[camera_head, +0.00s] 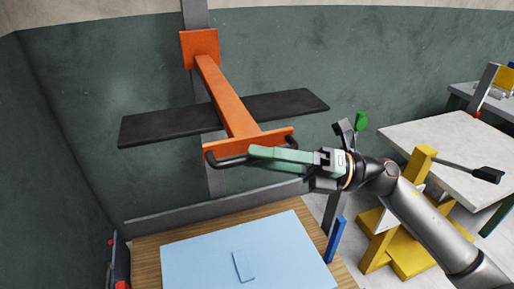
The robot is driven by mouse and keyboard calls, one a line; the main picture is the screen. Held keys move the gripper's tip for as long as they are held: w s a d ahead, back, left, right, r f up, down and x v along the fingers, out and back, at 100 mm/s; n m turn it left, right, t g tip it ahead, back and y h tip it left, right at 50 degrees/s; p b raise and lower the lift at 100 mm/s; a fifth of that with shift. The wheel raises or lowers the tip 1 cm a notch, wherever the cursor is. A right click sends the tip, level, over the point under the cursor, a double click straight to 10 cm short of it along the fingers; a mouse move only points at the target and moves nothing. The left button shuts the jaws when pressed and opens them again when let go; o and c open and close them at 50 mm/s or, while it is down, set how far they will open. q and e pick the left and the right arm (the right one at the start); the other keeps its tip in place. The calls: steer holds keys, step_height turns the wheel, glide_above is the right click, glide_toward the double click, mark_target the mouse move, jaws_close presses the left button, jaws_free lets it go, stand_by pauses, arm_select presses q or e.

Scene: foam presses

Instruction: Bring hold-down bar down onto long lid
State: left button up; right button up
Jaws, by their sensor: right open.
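The hold-down bar, a long black bar (281,105) crossing under an orange arm (228,100), is raised above the work table. The orange arm ends in a front plate with a dark handle (228,161). A light blue panel (205,258), apparently the long lid, lies flat below with a small block (243,266) on it. My right gripper (258,156), with green fingers, is open at the right part of the handle. The fingers hide that part, and I cannot tell whether they touch it. My left gripper is not in view.
The orange arm joins an orange bracket (199,48) on a grey upright post. The panel lies on a wooden table (147,262). A yellow stand (390,240) and a pale table (450,140) are at the right. There is open space between bar and panel.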

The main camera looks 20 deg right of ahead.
steer(key=shift+w+a+r, duration=0.1)
steer(key=shift+w+a, duration=0.1)
steer(key=shift+a, duration=0.35)
jaws_close()
stand_by(1.1)
